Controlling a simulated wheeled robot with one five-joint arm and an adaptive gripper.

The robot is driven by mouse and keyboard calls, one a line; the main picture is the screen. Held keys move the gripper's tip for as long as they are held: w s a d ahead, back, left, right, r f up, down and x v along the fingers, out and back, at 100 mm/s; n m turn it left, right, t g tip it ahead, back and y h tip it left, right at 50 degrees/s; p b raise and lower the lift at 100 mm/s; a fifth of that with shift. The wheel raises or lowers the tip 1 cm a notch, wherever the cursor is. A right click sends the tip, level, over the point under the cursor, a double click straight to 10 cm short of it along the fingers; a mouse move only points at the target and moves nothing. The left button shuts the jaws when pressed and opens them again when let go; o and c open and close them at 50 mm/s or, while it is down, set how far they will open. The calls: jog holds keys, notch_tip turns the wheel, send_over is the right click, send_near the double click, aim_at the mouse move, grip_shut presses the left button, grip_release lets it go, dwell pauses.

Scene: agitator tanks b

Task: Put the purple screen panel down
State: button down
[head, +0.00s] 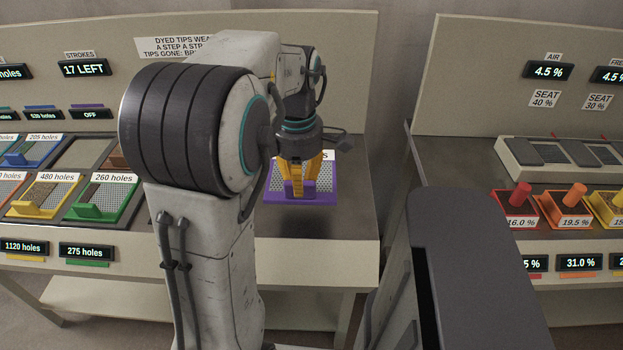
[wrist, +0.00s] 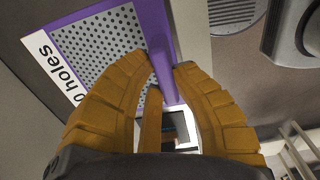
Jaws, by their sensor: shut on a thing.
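The purple screen panel (head: 331,193) has a purple rim, a perforated grey mesh and a white label that ends in "holes". It is at the right end of the left bench in the head view. My gripper (head: 298,193), with yellow-orange fingers, points down and is shut on its purple handle. In the wrist view the panel (wrist: 105,42) fills the upper left, and its handle runs between the fingertips of my gripper (wrist: 166,68). My gripper hides part of the panel and label. I cannot tell whether the panel touches the bench top.
The left bench (head: 345,240) has bare top around the panel. Left of my arm are blue (head: 35,155), yellow (head: 45,197) and green (head: 100,203) panels and an empty dark slot (head: 85,153). A gap separates the right bench (head: 450,160), which holds coloured trays.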

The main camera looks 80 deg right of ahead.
jog(key=d+f+p, duration=0.1)
jog(key=d, duration=0.2)
jog(key=d+f+p, duration=0.2)
jog(key=d, duration=0.1)
jog(key=w+d+f+p, duration=0.1)
jog(key=d+f, duration=0.1)
jog(key=d, duration=0.1)
jog(key=shift+d+f+p, duration=0.1)
jog(key=shift+d+p, duration=0.15)
jog(key=shift+p, duration=0.1)
jog(key=shift+d+f, duration=0.45)
jog(key=shift+d, duration=0.15)
jog(key=shift+f+p, duration=0.7)
jog(key=shift+p, duration=0.45)
jog(key=shift+f, duration=1.4)
jog(key=c, duration=1.1)
grip_release()
jog(key=shift+r, duration=0.15)
